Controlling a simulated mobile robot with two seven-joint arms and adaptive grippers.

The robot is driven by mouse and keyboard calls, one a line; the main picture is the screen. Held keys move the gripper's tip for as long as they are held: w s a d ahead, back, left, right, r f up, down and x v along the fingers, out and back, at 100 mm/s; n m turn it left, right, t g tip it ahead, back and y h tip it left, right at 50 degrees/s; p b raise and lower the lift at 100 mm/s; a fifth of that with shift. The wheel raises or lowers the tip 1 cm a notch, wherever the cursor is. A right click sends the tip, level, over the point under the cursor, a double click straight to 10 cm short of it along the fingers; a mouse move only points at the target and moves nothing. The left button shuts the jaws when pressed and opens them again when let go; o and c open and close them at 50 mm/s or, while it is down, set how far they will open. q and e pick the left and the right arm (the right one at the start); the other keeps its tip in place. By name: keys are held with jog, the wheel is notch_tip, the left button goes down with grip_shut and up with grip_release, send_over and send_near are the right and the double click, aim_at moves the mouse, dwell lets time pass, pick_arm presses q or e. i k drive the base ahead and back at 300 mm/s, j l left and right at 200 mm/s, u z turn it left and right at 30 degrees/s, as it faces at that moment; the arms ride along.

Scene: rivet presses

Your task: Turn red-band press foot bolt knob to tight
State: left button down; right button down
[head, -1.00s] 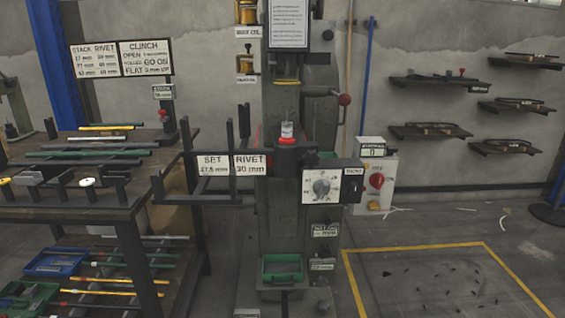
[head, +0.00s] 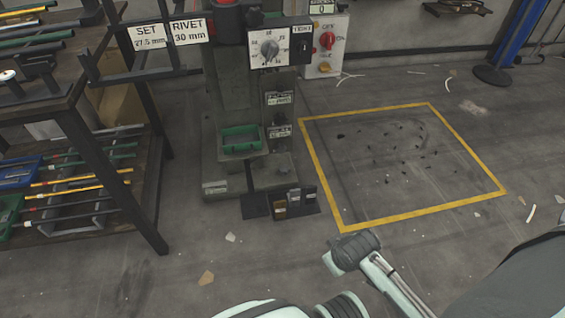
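The press (head: 230,92) is a grey-green column, cut off by the top edge in the head view. A bit of red (head: 224,3) shows at the top edge. Its foot (head: 272,172) stands on the floor as a low block with a small rounded knob-like part on top, too small to read its setting. Parts of my own arm show at the bottom, but neither gripper can be made out.
A green tray (head: 240,138) sits at the column's base. Pedals (head: 294,200) lie on a dark plate before the foot. A dial panel (head: 270,47) is above. A rack (head: 112,175) stands left. A yellow floor outline (head: 322,178) lies right; the floor in front is mostly clear.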

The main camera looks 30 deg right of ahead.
aim_at(284, 168)
jog(key=i+l, duration=0.1)
jog(key=l, duration=0.3)
jog(key=i+l, duration=0.1)
jog(key=l, duration=0.25)
jog(key=i+l+z, duration=0.1)
jog(key=l, duration=0.3)
jog(key=i+l, duration=0.15)
jog(key=l, duration=0.25)
jog(key=i+l, duration=0.1)
jog(key=l, duration=0.25)
jog(key=i+l, duration=0.15)
jog(key=l, duration=0.2)
jog(key=l+z, duration=0.05)
